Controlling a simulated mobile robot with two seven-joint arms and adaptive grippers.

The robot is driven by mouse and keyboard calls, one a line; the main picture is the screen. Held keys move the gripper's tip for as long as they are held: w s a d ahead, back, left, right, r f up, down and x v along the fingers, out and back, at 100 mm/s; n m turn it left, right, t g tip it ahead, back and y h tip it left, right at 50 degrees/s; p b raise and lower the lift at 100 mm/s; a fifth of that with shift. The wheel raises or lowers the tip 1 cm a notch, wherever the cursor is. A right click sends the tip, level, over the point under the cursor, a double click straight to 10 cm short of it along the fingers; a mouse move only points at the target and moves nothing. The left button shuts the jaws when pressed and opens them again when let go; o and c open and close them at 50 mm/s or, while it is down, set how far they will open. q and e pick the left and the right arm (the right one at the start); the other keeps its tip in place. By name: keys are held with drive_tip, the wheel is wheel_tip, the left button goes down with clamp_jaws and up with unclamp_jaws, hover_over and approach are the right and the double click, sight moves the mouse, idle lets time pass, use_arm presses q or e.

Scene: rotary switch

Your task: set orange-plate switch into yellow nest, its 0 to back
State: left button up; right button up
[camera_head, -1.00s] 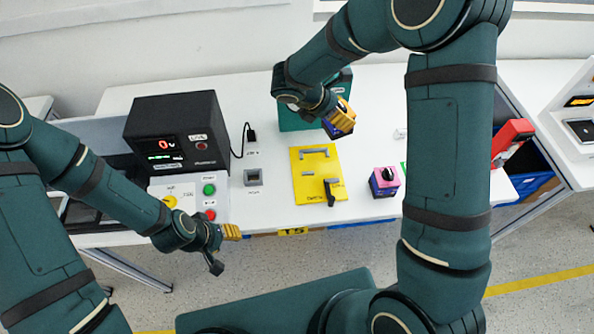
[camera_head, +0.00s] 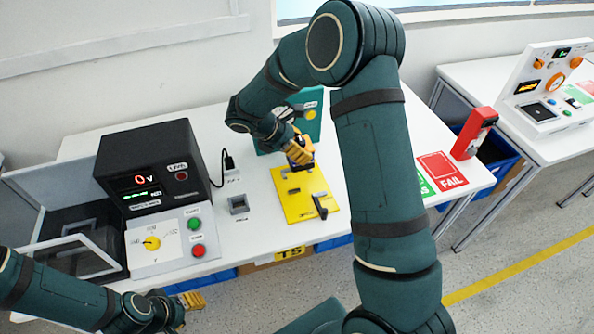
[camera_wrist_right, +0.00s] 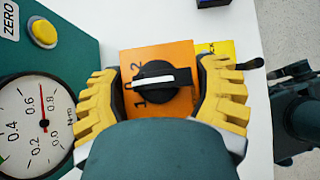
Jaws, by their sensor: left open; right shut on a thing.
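The orange-plate switch (camera_wrist_right: 185,55) has a black knob with a white pointer. My right gripper (camera_wrist_right: 165,88) is shut on the switch at two opposite sides. In the head view my right gripper (camera_head: 300,152) is over the back edge of the yellow nest plate (camera_head: 295,208), and the switch is mostly hidden. The gap between switch and nest cannot be judged. A corner of the nest plate shows behind the switch. My left gripper (camera_head: 190,300) is open and empty in front of the table.
A black-handled clamp (camera_head: 320,205) stands on the nest plate's front right. A teal gauge box (camera_wrist_right: 60,35) is close beside the right gripper. A small grey socket (camera_head: 238,204) and the meter with its control panel (camera_head: 165,240) lie left. PASS/FAIL mats (camera_head: 442,170) lie right.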

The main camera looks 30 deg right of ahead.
sight(300, 165)
wheel_tip(300, 165, down, 7)
drive_tip(key=shift+f+b, duration=0.15)
drive_tip(key=shift+b, duration=0.45)
drive_tip(key=shift+f, duration=0.1)
drive_tip(key=o, duration=1.3)
